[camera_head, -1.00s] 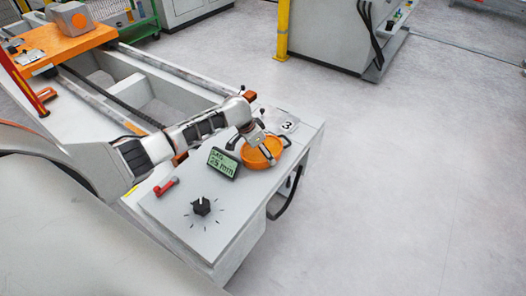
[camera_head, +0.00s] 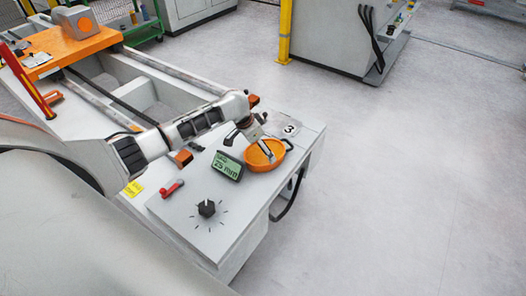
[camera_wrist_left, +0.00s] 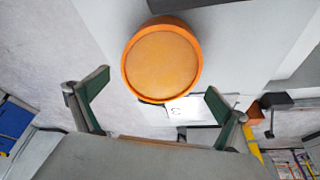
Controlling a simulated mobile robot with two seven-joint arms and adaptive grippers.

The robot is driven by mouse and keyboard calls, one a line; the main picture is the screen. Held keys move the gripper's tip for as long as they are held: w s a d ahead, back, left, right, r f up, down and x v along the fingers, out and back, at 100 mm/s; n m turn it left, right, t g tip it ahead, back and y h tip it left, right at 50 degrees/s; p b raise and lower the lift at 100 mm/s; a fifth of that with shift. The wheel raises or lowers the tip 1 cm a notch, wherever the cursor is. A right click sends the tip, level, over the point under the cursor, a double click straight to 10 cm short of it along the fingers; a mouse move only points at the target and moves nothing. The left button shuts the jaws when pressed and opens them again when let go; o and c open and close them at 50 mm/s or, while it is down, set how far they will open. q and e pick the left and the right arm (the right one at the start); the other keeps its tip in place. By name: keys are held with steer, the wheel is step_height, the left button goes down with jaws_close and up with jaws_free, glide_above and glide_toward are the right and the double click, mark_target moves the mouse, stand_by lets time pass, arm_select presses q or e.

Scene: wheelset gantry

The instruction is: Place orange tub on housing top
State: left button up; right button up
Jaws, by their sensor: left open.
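The orange tub (camera_head: 258,162) is a shallow round dish. It sits upright on the light grey housing top (camera_head: 238,205), near its far right end, beside the display. My left gripper (camera_head: 257,143) is just above and behind the tub's far-left side, with one finger overlapping the tub in the head view. In the left wrist view the tub (camera_wrist_left: 161,62) lies beyond the fingertips, and the left gripper (camera_wrist_left: 156,90) is open with nothing between its fingers. Whether a finger still touches the rim is not clear. My right gripper is not in view.
A tilted digital display (camera_head: 226,166), a red lever (camera_head: 172,188) and a black dial (camera_head: 207,208) stand on the housing top. A plate marked 3 (camera_head: 290,128) lies behind the tub. Rails and an orange carriage (camera_head: 75,45) are at upper left. Floor to the right is clear.

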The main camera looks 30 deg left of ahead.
arm_select(q)
steer(key=p+v, duration=0.2)
steer(key=v, duration=0.5)
steer(key=s+d+f+t+h, duration=0.1)
steer(key=s+d, duration=0.3)
steer(key=d, duration=0.3)
steer(key=s+d+f+m+t+h, duration=0.1)
steer(key=s+d+f+t+h, duration=0.15)
steer(key=d, duration=0.45)
steer(key=s+d+t, duration=0.1)
steer(key=s+d, duration=0.4)
steer(key=d, duration=0.2)
steer(key=s+a+f+n+t+y, duration=0.1)
steer(key=s+f, duration=0.2)
steer(key=s, duration=0.6)
steer(key=s+a+f+n+t+y, duration=0.1)
steer(key=s+f, duration=0.3)
steer(key=s, duration=0.5)
steer(key=shift+s+a+y, duration=0.2)
steer(key=shift+a+y, duration=0.15)
steer(key=shift+a, duration=0.25)
